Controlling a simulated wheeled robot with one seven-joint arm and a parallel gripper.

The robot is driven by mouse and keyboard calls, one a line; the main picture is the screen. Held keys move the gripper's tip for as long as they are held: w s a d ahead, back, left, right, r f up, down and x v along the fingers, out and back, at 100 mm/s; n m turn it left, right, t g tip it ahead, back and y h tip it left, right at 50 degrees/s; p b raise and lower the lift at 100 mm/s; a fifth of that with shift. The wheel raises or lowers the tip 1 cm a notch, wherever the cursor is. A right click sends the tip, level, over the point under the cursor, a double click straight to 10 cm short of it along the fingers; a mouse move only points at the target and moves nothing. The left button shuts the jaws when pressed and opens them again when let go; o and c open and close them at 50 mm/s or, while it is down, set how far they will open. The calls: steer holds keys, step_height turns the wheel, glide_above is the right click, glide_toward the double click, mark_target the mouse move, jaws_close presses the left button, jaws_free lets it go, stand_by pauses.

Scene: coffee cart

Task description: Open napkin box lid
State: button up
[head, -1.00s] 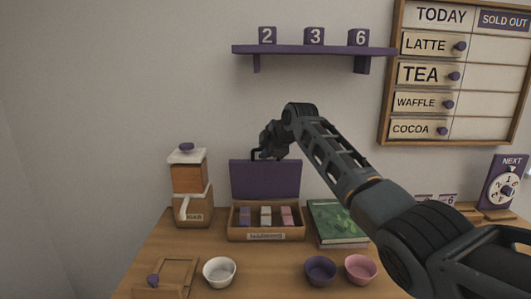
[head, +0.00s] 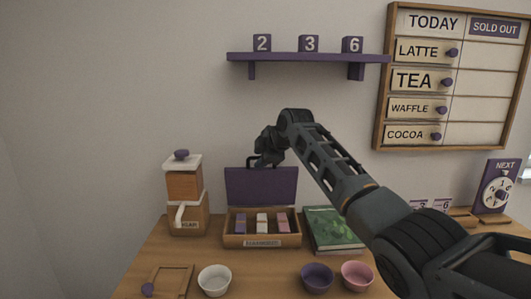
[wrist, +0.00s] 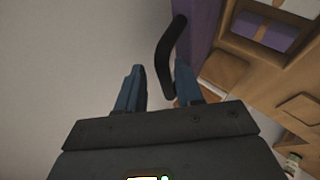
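The napkin box (head: 235,241) stands on the counter, a wooden box with pink, white and purple bundles in its compartments. Its purple lid (head: 262,187) stands upright along the back of the box, so the inside shows. A dark handle (wrist: 168,55) is on the lid; in the head view it is mostly hidden by my gripper. My gripper (head: 258,163) is at the lid's top edge. In the wrist view my gripper (wrist: 158,88) has its two blue fingers apart, with the handle's end between them, nearer the right finger. I see no clear grip on it.
A green book (head: 331,229) lies right of the box. A wooden dispenser (head: 185,187) stands to the left. White (head: 214,280), purple (head: 317,277) and pink (head: 357,276) bowls stand in front. A shelf (head: 305,58) with number blocks and a menu board (head: 455,78) are on the wall.

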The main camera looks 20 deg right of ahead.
steer(key=v, duration=0.7)
steer(key=shift+r+b, duration=0.2)
steer(key=shift+b, duration=0.25)
steer(key=shift+s, duration=0.15)
